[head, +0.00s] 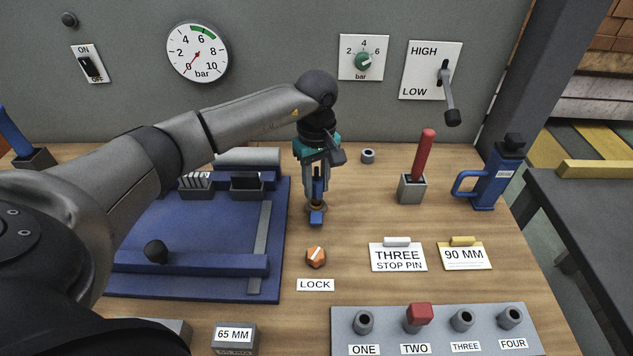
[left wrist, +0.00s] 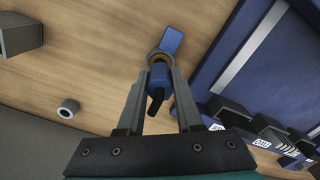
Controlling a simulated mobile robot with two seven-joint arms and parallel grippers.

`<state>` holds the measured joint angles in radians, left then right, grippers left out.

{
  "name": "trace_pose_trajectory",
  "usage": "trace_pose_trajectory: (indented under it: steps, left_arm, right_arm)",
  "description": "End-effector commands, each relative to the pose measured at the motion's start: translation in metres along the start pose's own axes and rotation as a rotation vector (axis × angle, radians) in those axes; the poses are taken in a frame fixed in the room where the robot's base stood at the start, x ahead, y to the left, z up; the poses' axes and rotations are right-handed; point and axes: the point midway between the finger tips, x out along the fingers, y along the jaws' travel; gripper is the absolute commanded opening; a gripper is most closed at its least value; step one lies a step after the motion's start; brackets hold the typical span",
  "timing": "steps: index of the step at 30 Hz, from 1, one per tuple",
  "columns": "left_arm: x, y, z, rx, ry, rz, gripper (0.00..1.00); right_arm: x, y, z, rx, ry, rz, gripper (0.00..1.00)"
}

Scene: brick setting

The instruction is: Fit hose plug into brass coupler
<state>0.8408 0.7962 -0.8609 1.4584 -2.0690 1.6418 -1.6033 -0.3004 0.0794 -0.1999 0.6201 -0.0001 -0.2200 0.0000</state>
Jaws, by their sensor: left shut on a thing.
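My left gripper (head: 317,196) points down over the bench, right of the blue fixture. It is shut on the blue hose plug (head: 318,188), which is upright between the fingers. In the left wrist view my left gripper (left wrist: 159,82) has a finger on each side of the plug (left wrist: 160,76). The brass coupler (left wrist: 158,56) shows as a brownish ring at the plug's far end, with a blue tab (left wrist: 172,40) beside it. In the head view the coupler (head: 316,206) is mostly hidden by the fingers. I cannot tell how deep the plug sits. My right gripper is not in view.
The blue fixture (head: 190,288) fills the left of the bench. An orange LOCK knob (head: 316,257) stands in front of the gripper. A grey socket (head: 368,156), a red lever (head: 424,155) and a blue pump-like tool (head: 496,178) stand right. A four-hole panel (head: 440,334) is in front.

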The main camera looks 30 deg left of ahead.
Motion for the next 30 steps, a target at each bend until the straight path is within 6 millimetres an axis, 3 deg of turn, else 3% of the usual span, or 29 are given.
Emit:
trace_pose_trajectory:
  steps: [24, 25, 30]
  left_arm:
    - [0.025, 0.000, 0.000, -0.001, 0.000, 0.001, 0.00]
    - [0.025, 0.000, 0.000, -0.001, 0.000, 0.001, 0.36]
    - [0.024, 0.000, 0.000, -0.001, 0.000, 0.001, 0.56]
  right_arm:
    - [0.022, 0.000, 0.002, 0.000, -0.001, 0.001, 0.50]
    - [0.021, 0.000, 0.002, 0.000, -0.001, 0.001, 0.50]
    - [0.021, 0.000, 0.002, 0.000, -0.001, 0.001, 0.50]
